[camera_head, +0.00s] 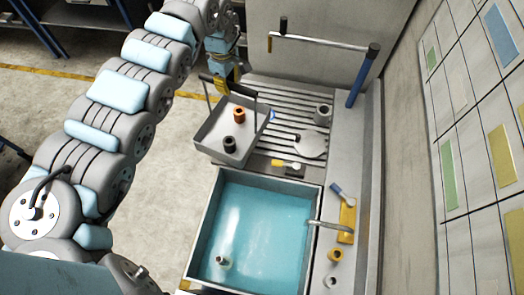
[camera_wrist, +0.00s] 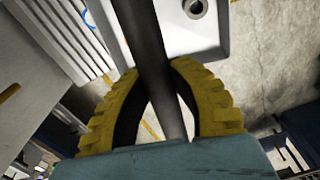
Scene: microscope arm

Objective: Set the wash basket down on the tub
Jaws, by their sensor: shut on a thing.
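The wash basket (camera_head: 252,143) is a shallow grey tray with an upright dark handle (camera_head: 206,92). It holds an orange-brown ring-shaped part (camera_head: 239,115) and a black one (camera_head: 229,144). My gripper (camera_head: 221,86) is shut on the handle; in the wrist view my gripper's yellow fingers (camera_wrist: 156,75) close around the dark bar (camera_wrist: 148,45), with the pale basket (camera_wrist: 225,42) below. The basket appears roughly level, beside and partly over the ribbed drainboard, behind the tub. The tub (camera_head: 207,216) is square-cornered and filled with teal liquid, with a small pale cylindrical part (camera_head: 222,262) in it.
The ribbed drainboard (camera_head: 290,105) carries a grey cup (camera_head: 323,114) and a pale disc (camera_head: 311,146). A yellow-handled brush (camera_head: 288,164) lies at the tub's back edge. A metal spout (camera_head: 328,224) reaches over the tub's right rim. A blue-and-grey rail (camera_head: 357,85) stands at the back right.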

